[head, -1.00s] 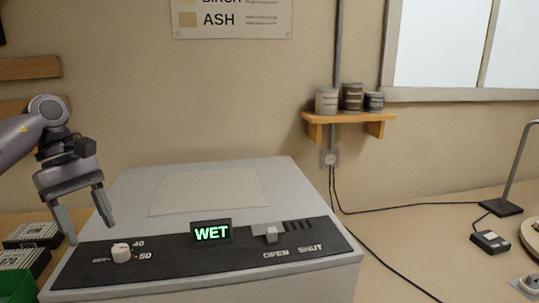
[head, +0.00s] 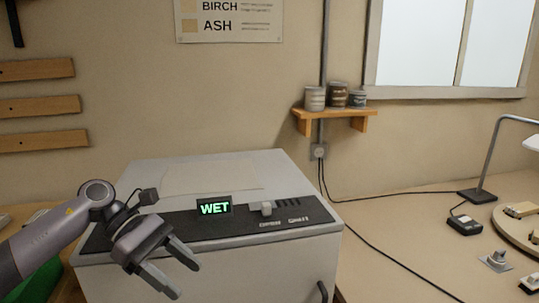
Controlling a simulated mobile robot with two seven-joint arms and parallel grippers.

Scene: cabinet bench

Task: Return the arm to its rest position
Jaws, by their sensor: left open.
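My left arm comes in from the left, and its gripper (head: 185,278) is open and empty. It hangs in front of the grey cabinet's front left part, with its fingers pointing down and to the right. The cabinet (head: 290,257) has a dark control panel with a lit green "WET" display (head: 214,208) and a slider (head: 266,208) beside it, above the OPEN and SHUT labels. The arm and gripper hide the left part of the panel, where the knob is. My right gripper is not in view.
A handle (head: 322,291) shows on the cabinet's front at lower right. A green bin (head: 38,284) is partly behind my arm. A wall shelf (head: 335,112) holds cans. A lamp (head: 490,160) and a small dark box (head: 464,225) stand on the bench at right.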

